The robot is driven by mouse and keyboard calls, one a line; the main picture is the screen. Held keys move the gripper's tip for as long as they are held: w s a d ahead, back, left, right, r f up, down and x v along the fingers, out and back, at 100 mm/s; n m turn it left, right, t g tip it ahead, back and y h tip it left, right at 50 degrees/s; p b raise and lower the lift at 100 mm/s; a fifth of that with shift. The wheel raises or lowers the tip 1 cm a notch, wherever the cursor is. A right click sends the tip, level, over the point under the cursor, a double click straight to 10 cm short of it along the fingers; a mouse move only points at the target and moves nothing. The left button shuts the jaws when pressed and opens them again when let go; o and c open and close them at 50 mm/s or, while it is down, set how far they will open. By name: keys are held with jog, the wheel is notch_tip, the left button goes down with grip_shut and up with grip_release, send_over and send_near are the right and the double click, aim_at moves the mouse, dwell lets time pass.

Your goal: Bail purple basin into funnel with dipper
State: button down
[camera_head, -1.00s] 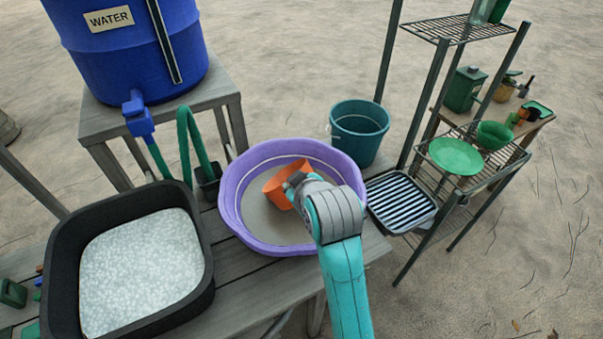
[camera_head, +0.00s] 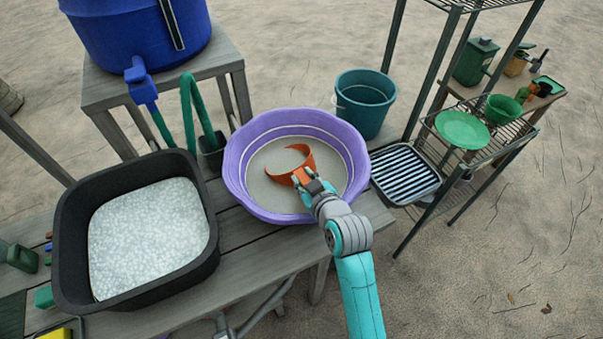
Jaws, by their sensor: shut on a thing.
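The purple basin (camera_head: 238,190) stands on the grey wooden bench and holds greyish, murky contents (camera_head: 265,192). The orange dipper (camera_head: 307,162) is inside the basin, tilted, with part of its cup sunk in or hidden by the grey contents. My gripper (camera_head: 306,180) is over the basin's near right part, shut on the dipper's near side. What the dipper holds is unclear. I cannot make out a funnel for sure; a small dark box-like holder (camera_head: 212,158) stands by the green hose, left of the basin.
A black tub (camera_head: 70,250) of pale, bubbly contents stands left of the basin. Behind are a blue water barrel (camera_head: 130,40) and a teal bucket (camera_head: 365,105). A striped tray (camera_head: 405,178) and wire rack (camera_head: 440,100) stand to the right.

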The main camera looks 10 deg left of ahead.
jog(key=shift+d+f, duration=0.2)
jog(key=shift+f, duration=0.25)
jog(key=shift+m+t+y, duration=0.5)
jog(key=shift+t+y, duration=0.3)
jog(key=shift+t, duration=0.1)
jog(key=r, duration=0.6)
jog(key=d+r, duration=0.1)
jog(key=r, duration=0.2)
jog(key=shift+s, duration=0.1)
jog(key=shift+s+d+r+m+t+y, duration=0.15)
jog(key=shift+r+m+t+y, duration=0.1)
jog(key=shift+r+t, duration=0.2)
jog(key=shift+s+d+r+m+t+y, duration=0.1)
jog(key=shift+d+r+m+t+y, duration=0.1)
jog(key=shift+r+t+y, duration=0.3)
jog(key=shift+s+d+r+m+t+y, duration=0.1)
jog(key=shift+r+m+t, duration=0.15)
jog(key=shift+r, duration=0.35)
